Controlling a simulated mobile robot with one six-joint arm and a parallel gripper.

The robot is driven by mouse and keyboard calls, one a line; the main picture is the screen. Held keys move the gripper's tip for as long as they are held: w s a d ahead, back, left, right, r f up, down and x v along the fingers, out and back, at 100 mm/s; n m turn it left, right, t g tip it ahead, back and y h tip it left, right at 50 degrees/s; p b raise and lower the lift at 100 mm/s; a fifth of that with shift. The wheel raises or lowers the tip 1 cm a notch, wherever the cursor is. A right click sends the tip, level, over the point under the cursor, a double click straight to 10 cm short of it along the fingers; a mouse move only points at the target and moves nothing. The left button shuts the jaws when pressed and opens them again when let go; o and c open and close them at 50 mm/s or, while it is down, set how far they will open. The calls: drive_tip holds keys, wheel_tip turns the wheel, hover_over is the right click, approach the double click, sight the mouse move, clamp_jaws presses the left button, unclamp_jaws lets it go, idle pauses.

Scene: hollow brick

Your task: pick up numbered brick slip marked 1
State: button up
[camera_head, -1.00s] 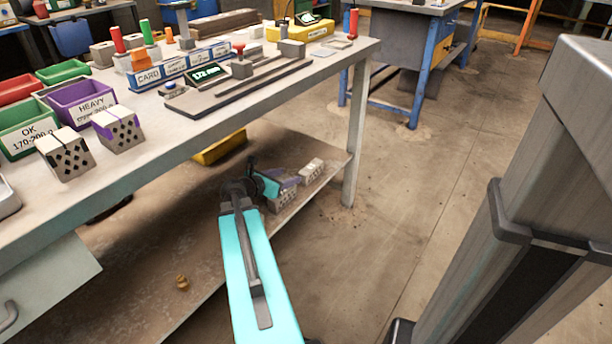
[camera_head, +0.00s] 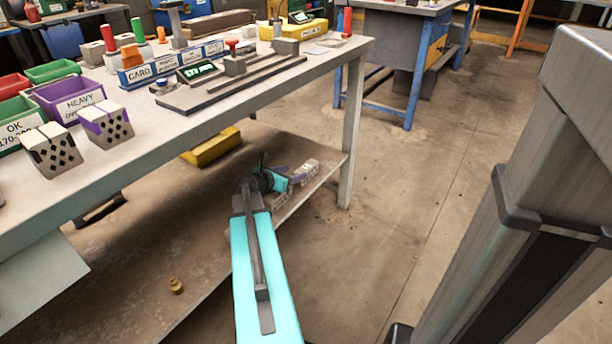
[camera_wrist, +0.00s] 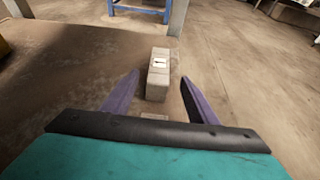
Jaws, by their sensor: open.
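A pale grey brick slip (camera_wrist: 159,72) stands on the lower shelf, with a white label bearing a small dark mark that I cannot read for sure. It also shows at the shelf's far end in the head view (camera_head: 309,167). My gripper (camera_wrist: 160,78) is open, its two purple fingers apart, with this block ahead of and between the fingertips. In the head view my gripper (camera_head: 296,176) is low over the shelf. A second grey block (camera_wrist: 174,112) lies nearer, partly hidden between the fingers; my arm partly covers it in the head view.
The workbench (camera_head: 235,110) top is above the shelf (camera_head: 215,215), and its leg (camera_head: 353,130) stands close beyond the bricks. A yellow object (camera_head: 212,147) and a small brown piece (camera_head: 176,285) are on the shelf. Open floor (camera_head: 420,210) lies to the right.

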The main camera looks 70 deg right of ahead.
sight(304, 169)
drive_tip(key=shift+s+d+f, duration=0.1)
drive_tip(key=shift+d, duration=0.25)
drive_tip(key=shift+b+x, duration=1.2)
drive_tip(key=shift+x, duration=0.45)
drive_tip(key=shift+b+x, duration=0.35)
drive_tip(key=shift+x, duration=0.65)
drive_tip(key=c, duration=1.3)
drive_tip(key=shift+c, duration=0.2)
